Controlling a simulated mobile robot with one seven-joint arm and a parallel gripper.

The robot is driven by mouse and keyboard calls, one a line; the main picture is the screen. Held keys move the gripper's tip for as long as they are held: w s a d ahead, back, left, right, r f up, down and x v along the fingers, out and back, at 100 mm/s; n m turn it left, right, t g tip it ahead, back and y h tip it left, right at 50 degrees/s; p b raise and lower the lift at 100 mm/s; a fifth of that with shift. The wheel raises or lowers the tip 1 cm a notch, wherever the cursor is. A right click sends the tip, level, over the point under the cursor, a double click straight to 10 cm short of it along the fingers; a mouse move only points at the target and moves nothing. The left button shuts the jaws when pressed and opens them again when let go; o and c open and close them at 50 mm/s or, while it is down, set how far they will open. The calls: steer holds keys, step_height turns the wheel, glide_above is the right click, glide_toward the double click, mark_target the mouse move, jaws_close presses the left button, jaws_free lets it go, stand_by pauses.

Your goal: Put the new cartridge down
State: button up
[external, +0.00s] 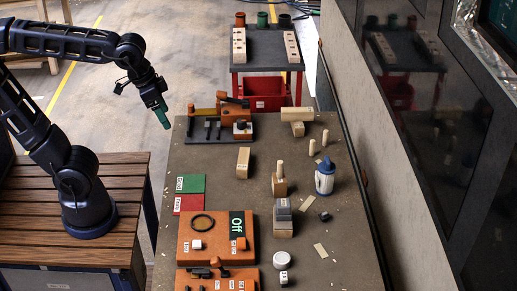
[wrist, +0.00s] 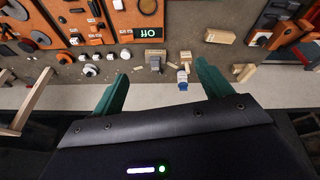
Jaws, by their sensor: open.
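My gripper (external: 163,117) hangs at the end of the raised arm, near the table's far left edge. In the wrist view my gripper (wrist: 160,76) has its two green fingers spread wide with nothing held between them. No object is plainly marked as the new cartridge, so I cannot tell which one it is. A white and blue bottle-like object (external: 324,177) stands upright on the right of the table, apart from my gripper; it also shows in the wrist view (wrist: 182,78). A green card (external: 190,183) and a red card (external: 188,204) lie at the table's left edge.
Orange panels (external: 190,262) with small parts fill the table's near left. Wooden blocks (external: 243,162) and a white round piece (external: 282,260) stand on the table (external: 215,158). A fixture (external: 205,138) sits at the far left. A wall borders the right.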

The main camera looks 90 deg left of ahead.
steer(key=s+f+m, duration=0.2)
steer(key=s+f, duration=0.1)
steer(key=s, duration=0.4)
steer(key=shift+d+f+t, duration=0.15)
steer(key=shift+d+t, duration=0.15)
steer(key=shift+d, duration=0.1)
stand_by(0.7)
